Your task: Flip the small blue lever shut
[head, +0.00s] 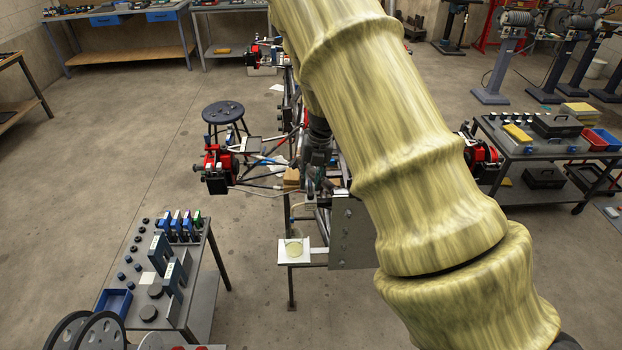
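A tube chassis (262,184) stands in the middle of the head view, with red and black units (216,170) at its corners. My thick yellowish arm covers much of its right side. A dark part (318,150) beside my arm, over the chassis, looks like my gripper; its fingers are too small and dark to read. I cannot make out the small blue lever. A bluish spot shows among the tubes left of the dark part, too small to identify.
A round stool (223,112) is behind the chassis's left side. Another loaded cart (545,148) is at the right. The floor at left is clear.

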